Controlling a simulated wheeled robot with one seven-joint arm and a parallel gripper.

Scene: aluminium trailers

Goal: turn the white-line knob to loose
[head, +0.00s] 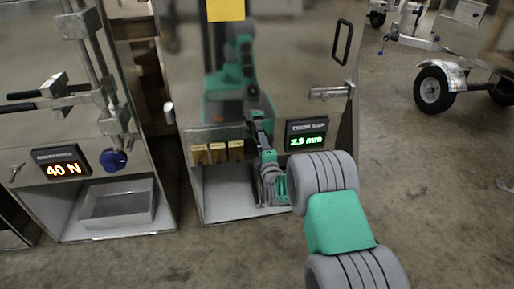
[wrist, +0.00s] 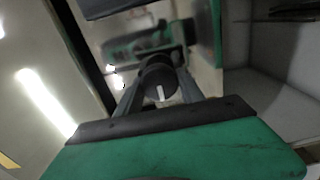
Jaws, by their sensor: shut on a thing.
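The white-line knob (wrist: 158,76) is a dark round knob in the wrist view, on a shiny metal panel. Its white line shows on the near face and points to the bottom of the picture. My gripper (wrist: 160,88) has one finger on each side of the knob and is shut on it. In the head view my gripper (head: 259,128) is at the panel of the middle machine, left of a display (head: 306,134) with green digits that seem to read 2.5 mm. The knob is hidden there by my gripper.
Three brass-coloured blocks (head: 218,153) sit left of my gripper, above an open bay. The left machine has a 40 N display (head: 61,163), a blue knob (head: 113,160) and a grey tray (head: 117,205). A door handle (head: 343,41) is at upper right.

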